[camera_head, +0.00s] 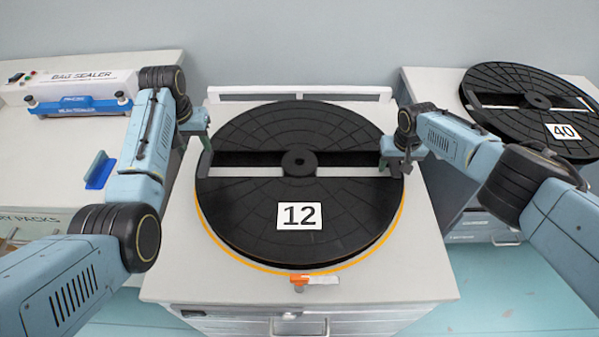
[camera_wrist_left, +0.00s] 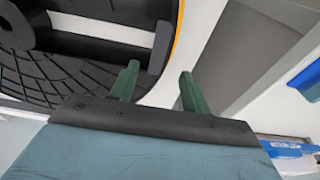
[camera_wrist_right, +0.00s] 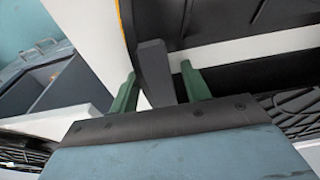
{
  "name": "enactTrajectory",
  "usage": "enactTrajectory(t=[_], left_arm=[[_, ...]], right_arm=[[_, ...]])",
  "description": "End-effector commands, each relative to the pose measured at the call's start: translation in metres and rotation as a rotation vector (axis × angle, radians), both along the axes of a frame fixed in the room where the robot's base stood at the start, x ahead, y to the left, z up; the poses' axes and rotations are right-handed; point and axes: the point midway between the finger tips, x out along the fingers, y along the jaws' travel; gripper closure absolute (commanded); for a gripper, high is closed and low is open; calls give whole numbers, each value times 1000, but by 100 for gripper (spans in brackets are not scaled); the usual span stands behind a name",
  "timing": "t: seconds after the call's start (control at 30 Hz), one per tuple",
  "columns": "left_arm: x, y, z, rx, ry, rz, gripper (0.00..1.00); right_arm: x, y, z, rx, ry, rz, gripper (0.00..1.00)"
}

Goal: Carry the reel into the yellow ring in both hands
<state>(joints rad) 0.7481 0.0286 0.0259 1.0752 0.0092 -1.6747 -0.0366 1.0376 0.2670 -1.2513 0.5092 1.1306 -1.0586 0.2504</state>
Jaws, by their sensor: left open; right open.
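The black reel (camera_head: 255,215), labelled 12, lies flat on the middle cabinet with a slot across it and a hub in its centre. The yellow ring (camera_head: 222,243) shows as a thin line around the reel's front and sides; its back part is hidden. My left gripper (camera_head: 200,130) is at the reel's left edge, open, with a dark upright tab (camera_wrist_left: 160,48) between or just beyond its green fingers (camera_wrist_left: 157,88). My right gripper (camera_head: 393,160) is at the right edge, open, with a similar grey tab (camera_wrist_right: 154,72) between its fingers (camera_wrist_right: 160,92). Contact cannot be told.
An orange-tipped latch (camera_head: 312,281) sits at the cabinet's front edge, and a white rail (camera_head: 300,93) stands behind the reel. Another black reel (camera_head: 500,85), labelled 40, lies on the right cabinet. A bag sealer (camera_head: 85,88) and a blue holder (camera_head: 98,170) are on the left counter.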

Motion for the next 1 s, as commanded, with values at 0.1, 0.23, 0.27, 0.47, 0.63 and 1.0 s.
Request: enactTrajectory(t=[0.1, 0.23, 0.27, 0.47, 0.63, 1.0], left_arm=[[-1, 0, 13, 0, -2, 0, 53], [-2, 0, 18, 0, 0, 0, 53], [-3, 0, 18, 0, 0, 0, 53], [-2, 0, 18, 0, 0, 0, 53], [-2, 0, 18, 0, -1, 0, 53], [-2, 0, 18, 0, -1, 0, 53]], right_arm=[[0, 0, 0, 0, 0, 0, 53], [0, 0, 1, 1, 0, 0, 53], [0, 0, 2, 1, 1, 0, 53], [-2, 0, 14, 3, 1, 2, 53], [-5, -1, 34, 2, -1, 1, 53], [-14, 0, 94, 0, -3, 1, 53]])
